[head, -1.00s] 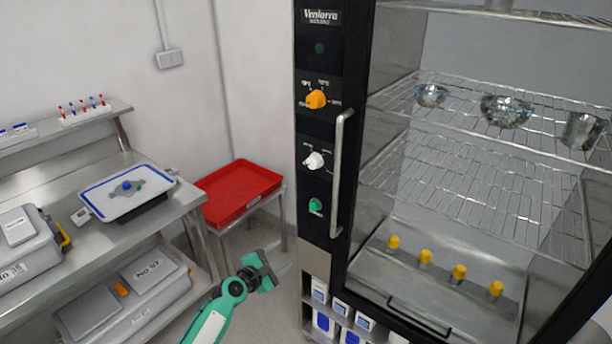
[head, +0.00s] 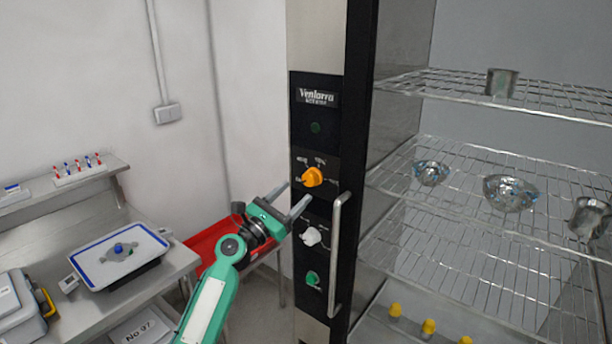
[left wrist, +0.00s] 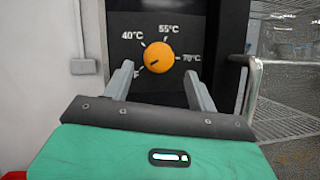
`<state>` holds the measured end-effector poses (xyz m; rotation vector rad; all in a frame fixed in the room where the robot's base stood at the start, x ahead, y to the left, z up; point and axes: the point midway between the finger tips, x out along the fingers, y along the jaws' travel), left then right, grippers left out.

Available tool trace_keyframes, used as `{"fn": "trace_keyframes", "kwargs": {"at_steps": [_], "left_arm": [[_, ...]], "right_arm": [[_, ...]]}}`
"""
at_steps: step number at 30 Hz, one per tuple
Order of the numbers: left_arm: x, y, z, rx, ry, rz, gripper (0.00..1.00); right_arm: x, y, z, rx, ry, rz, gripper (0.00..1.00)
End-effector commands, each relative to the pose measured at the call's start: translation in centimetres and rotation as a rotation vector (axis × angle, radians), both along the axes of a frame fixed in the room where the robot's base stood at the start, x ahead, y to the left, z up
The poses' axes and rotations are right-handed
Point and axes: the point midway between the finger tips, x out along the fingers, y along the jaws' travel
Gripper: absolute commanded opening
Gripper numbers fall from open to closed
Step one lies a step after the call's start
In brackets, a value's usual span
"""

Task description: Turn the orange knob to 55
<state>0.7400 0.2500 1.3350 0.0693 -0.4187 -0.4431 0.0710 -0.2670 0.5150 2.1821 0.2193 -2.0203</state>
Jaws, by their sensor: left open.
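The orange knob (head: 312,177) is on the black control panel of the Ventorra cabinet, above a white knob and a green knob. In the left wrist view the orange knob (left wrist: 158,58) has a dark pointer mark directed to the lower left, toward a label partly hidden by a finger. The labels 40°C, 55°C and 70°C sit around it, with 55°C at the top. My left gripper (head: 290,200) is open and empty, its fingers pointing at the panel, one on each side of the knob and apart from it. My right gripper is not in view.
A vertical door handle (head: 338,255) stands out to the right of the knobs. The white knob (head: 311,236) and green knob (head: 312,278) are below. Wire shelves with metal bowls are behind the glass. A red tray (head: 205,245) and a steel bench are at left.

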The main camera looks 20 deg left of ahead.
Motion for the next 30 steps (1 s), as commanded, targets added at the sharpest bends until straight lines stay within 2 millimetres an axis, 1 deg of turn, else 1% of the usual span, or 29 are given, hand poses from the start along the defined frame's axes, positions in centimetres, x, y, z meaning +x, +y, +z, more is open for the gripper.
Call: {"fn": "trace_keyframes", "kwargs": {"at_steps": [1,3,6,9,14,21,23,24,27,30], "left_arm": [[1.0,-0.5,0.9,-0.002,0.000,-0.001,0.58],[2.0,-1.1,1.3,-0.003,0.000,-0.001,0.58],[3.2,-1.7,1.7,-0.002,0.001,-0.001,0.58],[4.1,-2.1,2.0,0.000,0.001,0.000,0.58],[4.6,-2.5,2.1,0.002,0.000,0.000,0.58],[4.7,-2.5,2.1,0.002,0.000,0.000,0.58],[4.7,-2.5,2.1,0.002,0.000,0.000,0.48],[4.7,-2.5,2.1,0.002,0.000,0.000,0.41],[4.6,-2.5,2.0,0.002,0.000,0.000,0.22],[4.7,-2.5,2.0,0.002,0.000,0.000,0.21]], "right_arm": [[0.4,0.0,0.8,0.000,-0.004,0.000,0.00],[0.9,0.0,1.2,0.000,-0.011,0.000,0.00],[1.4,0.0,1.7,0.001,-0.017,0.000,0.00],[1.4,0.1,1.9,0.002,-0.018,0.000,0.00],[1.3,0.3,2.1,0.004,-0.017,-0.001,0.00],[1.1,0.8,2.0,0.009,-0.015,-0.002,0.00],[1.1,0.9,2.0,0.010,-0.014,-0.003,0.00],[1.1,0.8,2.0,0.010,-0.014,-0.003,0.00],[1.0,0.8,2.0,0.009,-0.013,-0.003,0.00],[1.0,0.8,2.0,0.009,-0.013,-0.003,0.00]]}}
